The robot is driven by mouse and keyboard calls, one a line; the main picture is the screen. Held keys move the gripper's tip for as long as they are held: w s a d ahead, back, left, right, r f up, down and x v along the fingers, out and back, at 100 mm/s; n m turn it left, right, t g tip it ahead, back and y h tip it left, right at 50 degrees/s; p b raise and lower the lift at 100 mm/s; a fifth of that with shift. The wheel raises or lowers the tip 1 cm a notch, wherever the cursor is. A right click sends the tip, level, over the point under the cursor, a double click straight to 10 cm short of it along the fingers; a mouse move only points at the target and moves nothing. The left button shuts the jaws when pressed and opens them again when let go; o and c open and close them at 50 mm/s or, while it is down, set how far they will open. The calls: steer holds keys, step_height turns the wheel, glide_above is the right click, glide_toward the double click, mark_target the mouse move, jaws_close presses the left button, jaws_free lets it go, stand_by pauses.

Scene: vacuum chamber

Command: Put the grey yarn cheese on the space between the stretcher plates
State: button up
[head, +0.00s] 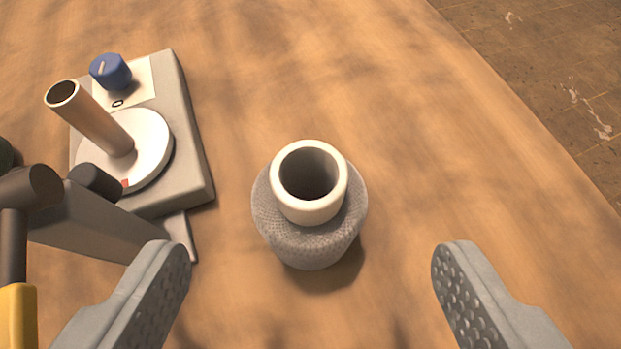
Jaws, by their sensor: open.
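The grey yarn cheese (310,240) stands upright on the wooden table, in the middle of the head view. It is a squat roll of grey yarn around a pale, hollow tube that sticks out at the top. My gripper (310,285) is open, with one grey ridged finger at the lower left and one at the lower right. The cheese is beyond and between the fingertips, with clear room on both sides, and neither finger visibly touches it. I cannot make out the stretcher plates in this view.
At the left stands a grey device (185,120) with a blue knob (110,71), a white disc (150,150) and a tilted tan tube (90,118). A dark bar and a yellow-handled part (17,315) are at the lower left. The table (440,130) is clear right of the cheese; its edge runs along the right.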

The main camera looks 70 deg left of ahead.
mark_target(309, 155)
steer(key=x, duration=1)
steer(key=shift+a+f, duration=0.15)
steer(key=shift+a, duration=0.05)
steer(key=c, duration=1.4)
steer(key=shift+r, duration=0.35)
jaws_close()
step_height(309, 155, up, 9)
steer(key=shift+r, duration=0.15)
